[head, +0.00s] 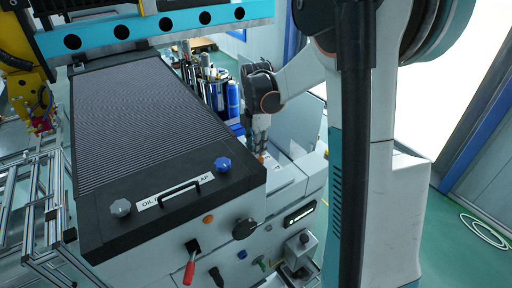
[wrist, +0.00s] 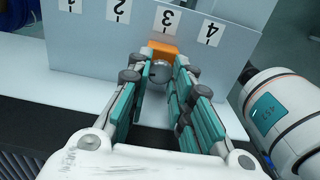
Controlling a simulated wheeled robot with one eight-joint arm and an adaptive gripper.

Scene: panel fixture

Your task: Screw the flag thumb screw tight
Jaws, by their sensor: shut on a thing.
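In the wrist view my gripper (wrist: 165,72) is shut on a small grey rounded piece, which looks like the head of the flag thumb screw (wrist: 159,71). The fingers stand on its left and right sides and hide part of it. An orange block (wrist: 163,48) lies just beyond the fingertips, below the label 3. The screw's shank and its thread are hidden. In the head view my gripper (head: 258,142) points down behind the dark cover, and the screw cannot be made out there.
A pale panel (wrist: 90,62) with labels 1 to 4 stands behind the orange block. A white cylinder (wrist: 283,112) is at right. The dark ribbed cover (head: 150,120) fills the head view's left-middle. A red-handled part (head: 189,270) and a black knob (head: 244,229) stick out in front.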

